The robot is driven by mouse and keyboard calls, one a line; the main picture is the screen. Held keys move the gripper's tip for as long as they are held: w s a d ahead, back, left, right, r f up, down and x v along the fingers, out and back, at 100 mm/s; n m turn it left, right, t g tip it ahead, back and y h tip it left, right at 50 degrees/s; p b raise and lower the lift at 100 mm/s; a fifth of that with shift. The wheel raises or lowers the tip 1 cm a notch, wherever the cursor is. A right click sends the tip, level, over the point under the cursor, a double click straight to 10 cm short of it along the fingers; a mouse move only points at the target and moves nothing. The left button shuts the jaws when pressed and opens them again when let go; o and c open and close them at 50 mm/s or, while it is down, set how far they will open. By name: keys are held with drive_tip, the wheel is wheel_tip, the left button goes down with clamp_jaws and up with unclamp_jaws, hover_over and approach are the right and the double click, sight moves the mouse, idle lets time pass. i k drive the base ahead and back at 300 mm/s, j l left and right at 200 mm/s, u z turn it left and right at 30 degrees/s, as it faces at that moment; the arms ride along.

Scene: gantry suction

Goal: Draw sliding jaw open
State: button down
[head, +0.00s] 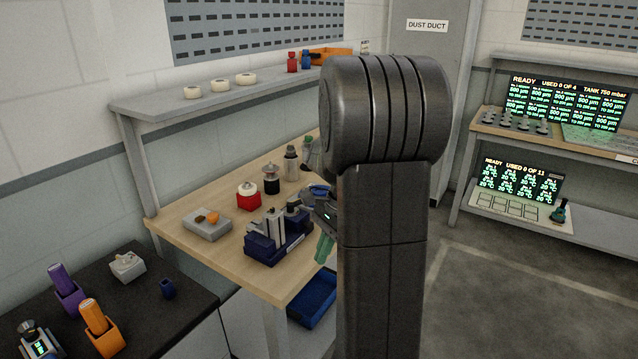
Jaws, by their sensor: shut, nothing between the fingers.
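A blue vise (279,240) with grey metal jaws stands on the wooden bench near its front edge. The sliding jaw (292,209) seems to be the grey part on the right side of the vise; the gap between the jaws is too small to judge. My gripper (325,247) is just right of the vise, green fingers pointing down, and it is shut and empty. My dark arm hides part of the gripper and the bench behind it. I cannot tell whether the fingers touch the vise.
A blue bin (312,298) sits below the bench. A black-topped counter (185,305) is at the front left. Open floor lies right.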

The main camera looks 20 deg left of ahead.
sight(295, 221)
drive_tip(key=i+u, duration=0.2)
drive_tip(key=i, duration=0.25)
drive_tip(key=i+l+u, duration=0.2)
drive_tip(key=i, duration=0.2)
drive_tip(key=i+l+u, duration=0.25)
drive_tip(key=i, duration=0.2)
drive_tip(key=i+l+u, duration=0.2)
drive_tip(key=i, duration=0.2)
